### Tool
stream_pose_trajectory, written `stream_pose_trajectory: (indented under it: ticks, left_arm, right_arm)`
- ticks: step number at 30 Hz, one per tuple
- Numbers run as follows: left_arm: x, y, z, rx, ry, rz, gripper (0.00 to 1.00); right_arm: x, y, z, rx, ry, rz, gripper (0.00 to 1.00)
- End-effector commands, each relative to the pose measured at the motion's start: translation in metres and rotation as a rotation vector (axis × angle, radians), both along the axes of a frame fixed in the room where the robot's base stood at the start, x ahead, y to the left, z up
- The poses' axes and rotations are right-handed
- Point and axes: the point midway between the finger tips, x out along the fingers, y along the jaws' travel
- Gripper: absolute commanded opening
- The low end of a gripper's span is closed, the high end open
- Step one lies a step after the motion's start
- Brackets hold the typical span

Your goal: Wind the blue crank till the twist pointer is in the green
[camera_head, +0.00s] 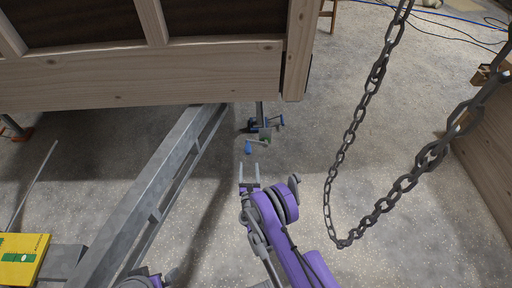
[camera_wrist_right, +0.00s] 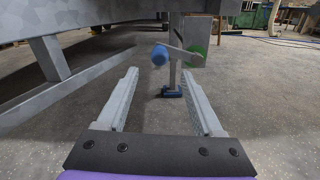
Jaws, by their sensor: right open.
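The blue crank knob (camera_head: 248,148) sits just beyond my right gripper (camera_head: 249,171) in the head view. In the right wrist view the knob (camera_wrist_right: 160,54) is on the left end of a grey crank arm (camera_wrist_right: 180,51). The arm's right end meets a green disc (camera_wrist_right: 196,57) on a post under the trailer. My right gripper (camera_wrist_right: 160,75) is open and empty, its two fingers pointing at the knob with a gap before it. The twist pointer cannot be made out.
A grey metal drawbar (camera_head: 150,190) runs diagonally left of my right arm. The wooden hut body (camera_head: 150,78) overhangs behind it. A heavy chain (camera_head: 345,150) hangs in a loop to the right. A yellow box (camera_head: 22,258) is at lower left. Concrete floor (camera_head: 400,240) is clear at right.

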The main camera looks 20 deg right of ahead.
Motion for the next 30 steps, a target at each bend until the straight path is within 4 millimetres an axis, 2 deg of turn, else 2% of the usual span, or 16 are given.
stream_pose_trajectory:
  ticks: [15, 21, 29, 30]
  left_arm:
    - [0.001, 0.0, -0.01, 0.0, 0.003, 0.0, 1.0]
    - [0.001, 0.0, -0.012, 0.0, 0.004, 0.0, 1.0]
    - [0.001, 0.0, -0.012, 0.0, 0.004, 0.0, 1.0]
    - [0.001, 0.0, -0.012, 0.0, 0.004, 0.0, 1.0]
  right_arm:
    - [0.084, -0.025, 0.001, 0.004, -0.001, -0.003, 0.68]
    - [0.097, -0.029, 0.001, 0.004, -0.001, -0.003, 0.68]
    - [0.098, -0.029, 0.002, 0.005, -0.001, -0.002, 0.68]
    - [0.098, -0.029, 0.002, 0.005, -0.001, -0.002, 0.63]
